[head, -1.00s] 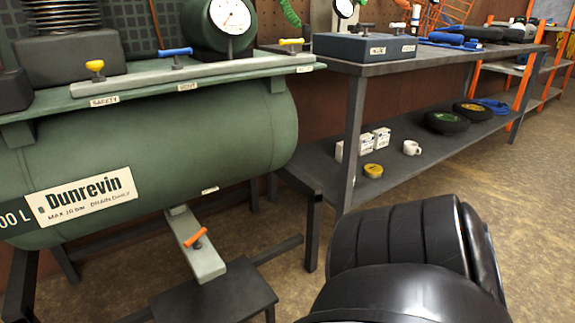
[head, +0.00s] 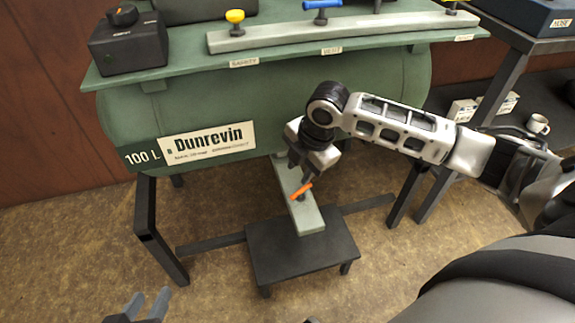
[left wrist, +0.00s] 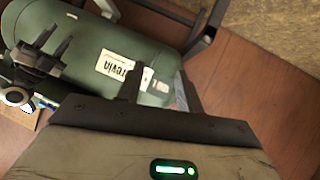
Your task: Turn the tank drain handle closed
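The tank drain handle is a small orange lever (head: 302,191) on a grey-green bracket (head: 307,218) below the green tank (head: 350,115). It lies slanted across the bracket, its right end higher in the head view. My right gripper (head: 301,172) points down from above, with its dark fingertips at or right beside the lever. Whether they touch or grip it is unclear. My left gripper (head: 141,306) is at the bottom left of the head view, away from the handle. Its fingers (left wrist: 160,88) stand apart and empty in the left wrist view.
A low dark platform (head: 285,262) stands under the bracket, with dark frame legs beside it. A shelf above the tank carries a yellow handle (head: 235,18) and a blue handle (head: 322,5). A workbench (head: 508,70) stands at right. Floor at left is open.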

